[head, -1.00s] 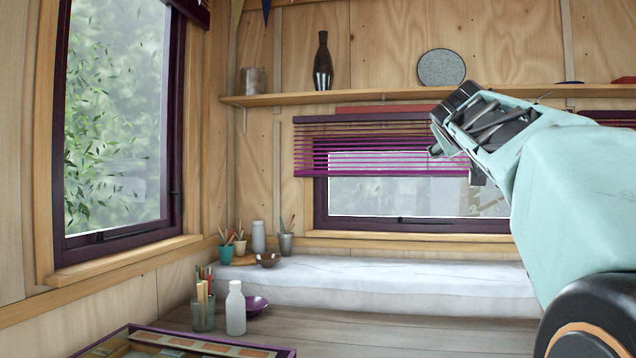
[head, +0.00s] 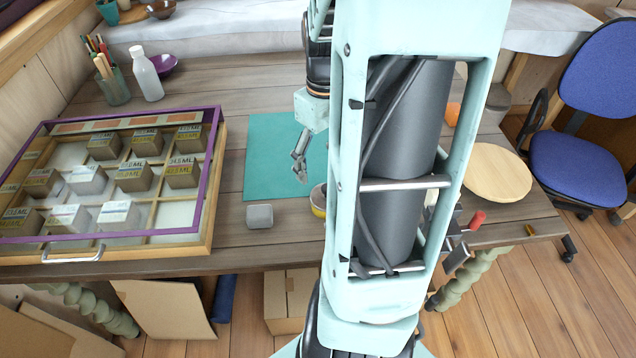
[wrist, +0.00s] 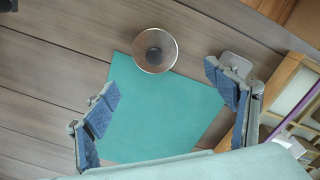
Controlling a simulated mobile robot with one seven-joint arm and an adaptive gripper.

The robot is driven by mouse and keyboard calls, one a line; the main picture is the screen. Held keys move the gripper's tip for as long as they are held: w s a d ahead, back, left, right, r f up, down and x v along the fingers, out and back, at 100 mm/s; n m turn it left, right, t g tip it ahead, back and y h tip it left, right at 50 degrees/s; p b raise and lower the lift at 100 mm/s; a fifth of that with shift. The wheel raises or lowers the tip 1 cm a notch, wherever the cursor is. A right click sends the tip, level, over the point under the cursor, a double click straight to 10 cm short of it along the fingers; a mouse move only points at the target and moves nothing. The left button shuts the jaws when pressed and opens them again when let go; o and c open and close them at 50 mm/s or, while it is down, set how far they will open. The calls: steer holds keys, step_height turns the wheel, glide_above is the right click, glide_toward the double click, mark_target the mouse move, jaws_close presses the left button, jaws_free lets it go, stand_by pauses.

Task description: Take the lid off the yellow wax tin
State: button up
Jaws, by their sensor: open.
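The yellow wax tin (head: 318,203) shows in the head view as a small round yellow thing with a darker upper part, at the near right edge of the teal mat (head: 268,150). My arm hides most of it. From above in the wrist view, a round thing with a pale rim and a dark round knob in its middle (wrist: 155,50) matches the tin with its lid on. My gripper (head: 300,168) hangs above the mat, apart from the tin. In the wrist view my gripper (wrist: 165,92) is open and empty, its blue-padded fingers wide apart, the tin beyond and between them.
A grey block (head: 259,216) lies left of the tin. A purple-framed glazed case (head: 214,170) with several labelled boxes fills the table's left. A white bottle (head: 147,75) and a pencil jar (head: 114,88) stand behind. A round wooden board (head: 497,176) is at right.

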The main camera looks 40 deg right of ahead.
steer(key=f, duration=0.6)
steer(key=f+b, duration=0.1)
steer(key=f, duration=0.2)
steer(key=shift+s+d+f, duration=0.15)
steer(key=shift+d+f, duration=0.1)
steer(key=shift+d, duration=0.1)
steer(key=c, duration=1.1)
steer(key=shift+s, duration=0.1)
steer(key=shift+c, duration=0.2)
